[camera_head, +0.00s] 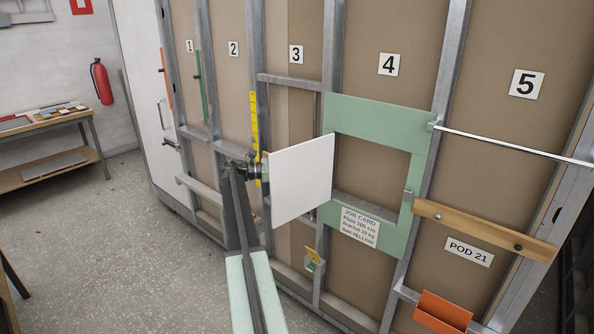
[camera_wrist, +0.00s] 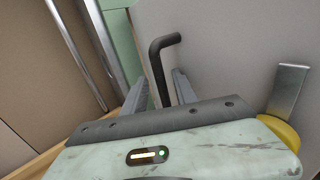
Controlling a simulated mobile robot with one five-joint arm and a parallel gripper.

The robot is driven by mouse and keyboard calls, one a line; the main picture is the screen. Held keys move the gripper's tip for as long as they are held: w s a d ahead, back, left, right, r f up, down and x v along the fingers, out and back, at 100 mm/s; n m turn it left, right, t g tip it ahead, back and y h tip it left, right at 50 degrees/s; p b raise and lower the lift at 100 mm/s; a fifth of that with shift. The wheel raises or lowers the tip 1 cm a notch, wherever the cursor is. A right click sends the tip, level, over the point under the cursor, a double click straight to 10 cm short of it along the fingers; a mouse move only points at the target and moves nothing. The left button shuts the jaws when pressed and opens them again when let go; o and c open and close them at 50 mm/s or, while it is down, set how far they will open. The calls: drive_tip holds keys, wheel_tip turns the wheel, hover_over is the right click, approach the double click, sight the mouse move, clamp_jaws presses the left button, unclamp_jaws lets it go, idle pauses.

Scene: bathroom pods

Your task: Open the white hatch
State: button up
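The white hatch (camera_head: 302,180) stands swung open to the left of the green frame (camera_head: 378,113), with its right edge by the frame's left side. The frame's opening is uncovered and shows brown board behind. My gripper (camera_head: 257,166) is at the hatch's left edge; its fingers are hard to make out in the head view. In the wrist view, my gripper (camera_wrist: 160,85) has its fingers apart, with a black bent handle (camera_wrist: 160,60) between them and gaps visible on both sides. The hatch's pale face (camera_wrist: 235,45) fills the right of that view.
A yellow strip (camera_head: 254,130) runs up the wall just behind my gripper. A job card (camera_head: 360,227) is on the green frame's lower part. A wooden bar (camera_head: 485,230) and orange holder (camera_head: 442,312) are at right. Open floor (camera_head: 150,260) lies at left.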

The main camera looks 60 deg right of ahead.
drive_tip(key=v, duration=0.7)
drive_tip(key=shift+w+a, duration=0.25)
